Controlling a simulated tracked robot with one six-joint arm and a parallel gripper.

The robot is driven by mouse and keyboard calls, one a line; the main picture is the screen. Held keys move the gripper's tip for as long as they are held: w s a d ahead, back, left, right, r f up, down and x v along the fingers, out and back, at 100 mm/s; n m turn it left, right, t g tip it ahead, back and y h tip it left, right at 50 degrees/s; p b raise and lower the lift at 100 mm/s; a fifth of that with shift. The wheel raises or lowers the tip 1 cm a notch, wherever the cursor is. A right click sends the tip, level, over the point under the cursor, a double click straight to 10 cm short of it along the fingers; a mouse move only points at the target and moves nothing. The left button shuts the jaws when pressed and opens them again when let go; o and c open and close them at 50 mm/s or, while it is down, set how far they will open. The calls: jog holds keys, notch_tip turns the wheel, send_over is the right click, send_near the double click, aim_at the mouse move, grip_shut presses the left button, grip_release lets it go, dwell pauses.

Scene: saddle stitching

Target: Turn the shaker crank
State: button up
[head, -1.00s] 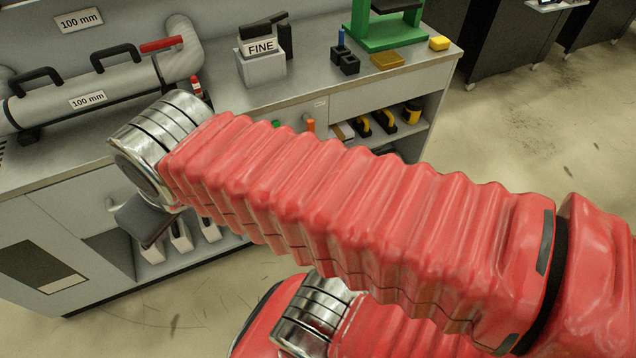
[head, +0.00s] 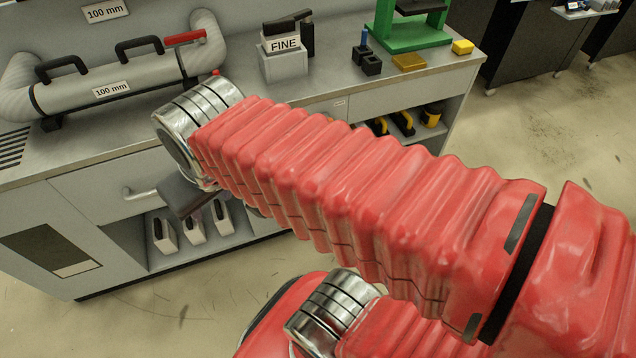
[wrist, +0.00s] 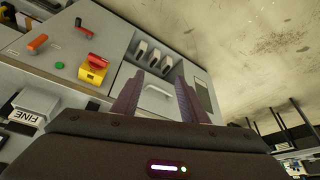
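An orange crank-like handle (wrist: 37,43) stands out from the grey cabinet front at the upper left of the wrist view. A red handle (wrist: 82,27) on a dark mount is to its right; I cannot tell for certain which is the shaker crank. In the head view only a dark part of my gripper (head: 184,194) shows below the silver wrist, and my red arm hides both handles.
A yellow and red switch (wrist: 93,68) and a green button (wrist: 60,65) are on the cabinet front. A drawer handle (head: 138,192) sticks out at the left. On the bench are a grey pipe (head: 110,83), a FINE block (head: 284,62) and a green stand (head: 410,36). Floor is free in front.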

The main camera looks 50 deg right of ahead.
jog(key=d+f+m+g, duration=0.2)
jog(key=d+f+g, duration=0.1)
jog(key=d+f, duration=1.3)
jog(key=d+f+m+g, duration=0.2)
jog(key=d+f, duration=1.1)
jog(key=f, duration=0.4)
jog(key=s+d+f+n+t+h, duration=0.1)
jog(key=s+d+f+t, duration=0.1)
jog(key=f, duration=0.9)
jog(key=s+d+f+n+t+h, duration=0.1)
jog(key=d+f+t, duration=0.15)
jog(key=f, duration=0.95)
jog(key=s+d+f+n+t+h, duration=0.1)
jog(key=s+d+f+t, duration=0.15)
jog(key=f, duration=0.85)
jog(key=w+d+r+n+t+h, duration=0.2)
jog(key=w+r+n+t+h, duration=0.2)
jog(key=r+t, duration=0.4)
notch_tip(320, 180, up, 5)
jog(key=shift+w+d+f+n+t+h, duration=0.15)
jog(key=shift+w+n+t+h, duration=0.25)
jog(key=shift+w+h, duration=0.6)
